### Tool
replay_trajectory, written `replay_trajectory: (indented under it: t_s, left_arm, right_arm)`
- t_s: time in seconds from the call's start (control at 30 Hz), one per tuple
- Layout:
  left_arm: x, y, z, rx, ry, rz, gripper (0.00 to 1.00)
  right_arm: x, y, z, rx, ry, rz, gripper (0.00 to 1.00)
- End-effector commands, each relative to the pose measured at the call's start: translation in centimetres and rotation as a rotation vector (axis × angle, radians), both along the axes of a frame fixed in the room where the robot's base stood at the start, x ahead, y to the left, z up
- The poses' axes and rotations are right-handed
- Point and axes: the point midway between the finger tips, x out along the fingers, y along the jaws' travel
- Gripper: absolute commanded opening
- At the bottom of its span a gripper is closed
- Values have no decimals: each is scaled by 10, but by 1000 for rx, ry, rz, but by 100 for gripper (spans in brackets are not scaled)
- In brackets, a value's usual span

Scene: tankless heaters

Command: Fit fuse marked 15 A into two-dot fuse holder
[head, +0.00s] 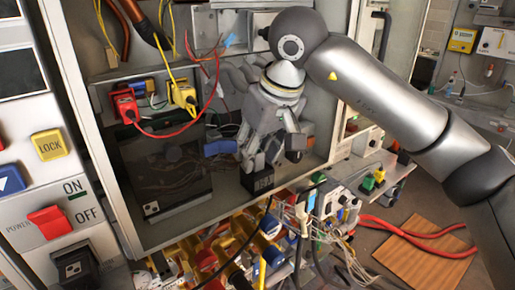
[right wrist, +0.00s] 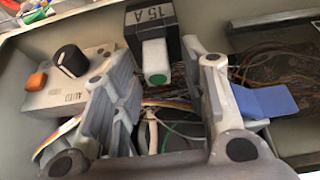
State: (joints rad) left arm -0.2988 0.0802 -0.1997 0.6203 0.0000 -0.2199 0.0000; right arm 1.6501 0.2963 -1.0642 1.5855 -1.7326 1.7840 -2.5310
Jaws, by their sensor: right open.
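The fuse marked 15 A (right wrist: 150,20) is a black block with a white stem and a green end, seen at the top of the right wrist view. In the head view it is the dark block (head: 258,184) at the cabinet's front edge. My right gripper (head: 262,160) is just above it, fingers pointing down. In the right wrist view the gripper (right wrist: 168,68) is open, with the stem between its fingertips and no clear grip. A dark unit in the cabinet has a small white label (head: 151,208); I cannot tell its dots. My left gripper is not in view.
Red and yellow connectors (head: 125,104) hang on wires at the cabinet's left. A blue tab (head: 220,147) is close to the gripper. A control panel (head: 50,145) stands at left. Pipes and cables (head: 230,250) crowd the area below. A wooden board (head: 430,255) lies at right.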

Motion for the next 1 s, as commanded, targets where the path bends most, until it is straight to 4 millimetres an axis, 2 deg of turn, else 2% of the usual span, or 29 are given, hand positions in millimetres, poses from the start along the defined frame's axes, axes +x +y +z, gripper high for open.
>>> replay_trajectory:
  t_s: [0.13,0.27,0.5,0.7,0.83,1.0]
  left_arm:
    - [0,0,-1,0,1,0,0]
    - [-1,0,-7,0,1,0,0]
    - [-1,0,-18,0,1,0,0]
    - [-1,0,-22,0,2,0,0]
    - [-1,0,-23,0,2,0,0]
    - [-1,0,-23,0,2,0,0]
  right_arm:
    - [-1,-1,4,1,-2,-1,41]
    - [-5,-5,18,2,-5,-2,41]
    - [-21,-16,66,3,-5,-3,41]
    - [-32,-24,98,1,-3,-2,41]
    - [-36,-27,108,0,-2,0,41]
    - [-37,-28,112,0,-1,0,41]
